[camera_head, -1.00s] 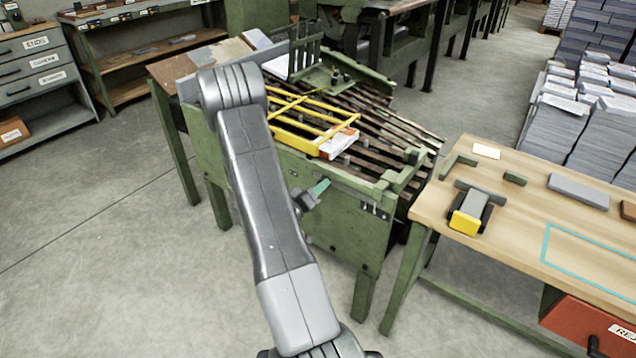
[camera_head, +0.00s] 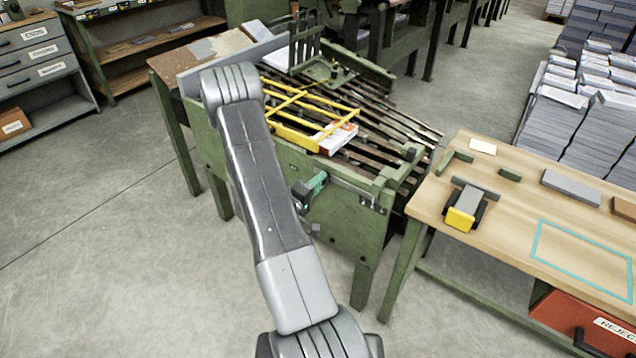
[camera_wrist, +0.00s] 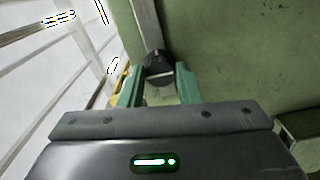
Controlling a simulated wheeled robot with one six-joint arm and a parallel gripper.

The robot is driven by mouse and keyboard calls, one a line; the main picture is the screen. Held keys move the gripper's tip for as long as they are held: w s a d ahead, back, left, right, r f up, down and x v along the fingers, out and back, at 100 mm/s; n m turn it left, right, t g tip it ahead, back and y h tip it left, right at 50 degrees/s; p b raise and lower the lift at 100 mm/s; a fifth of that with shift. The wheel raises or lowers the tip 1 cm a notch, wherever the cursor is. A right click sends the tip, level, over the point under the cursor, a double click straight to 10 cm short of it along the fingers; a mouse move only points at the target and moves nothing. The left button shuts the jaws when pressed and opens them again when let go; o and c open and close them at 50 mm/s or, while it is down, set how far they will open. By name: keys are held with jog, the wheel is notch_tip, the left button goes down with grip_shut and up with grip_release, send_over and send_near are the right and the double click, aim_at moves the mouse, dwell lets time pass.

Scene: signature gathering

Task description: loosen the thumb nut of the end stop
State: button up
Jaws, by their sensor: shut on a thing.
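The thumb nut (camera_wrist: 160,66) is a dark round knob in the wrist view, beside a pale metal bar (camera_wrist: 146,22) and in front of a green panel. My gripper (camera_wrist: 161,84) is shut on it, with a teal finger on either side. In the head view my gripper (camera_head: 320,181) is at the near green side of the bed, below the yellow frame. There the nut is hidden by the gripper, and I cannot make out the end stop's full shape.
A yellow frame (camera_head: 292,132) and a pale block of sheets (camera_head: 338,138) lie on the slatted bed. A wooden table (camera_head: 508,232) with a yellow-ended tool (camera_head: 466,212) stands at right. Open floor (camera_head: 120,250) lies at left.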

dwell(0.3)
jog(key=o, duration=1)
jog(key=shift+c, duration=0.2)
jog(key=shift+a, duration=0.1)
jog(key=v, duration=1.3)
jog(key=shift+s+a, duration=0.2)
jog(key=shift+s, duration=0.15)
jog(key=x, duration=1.4)
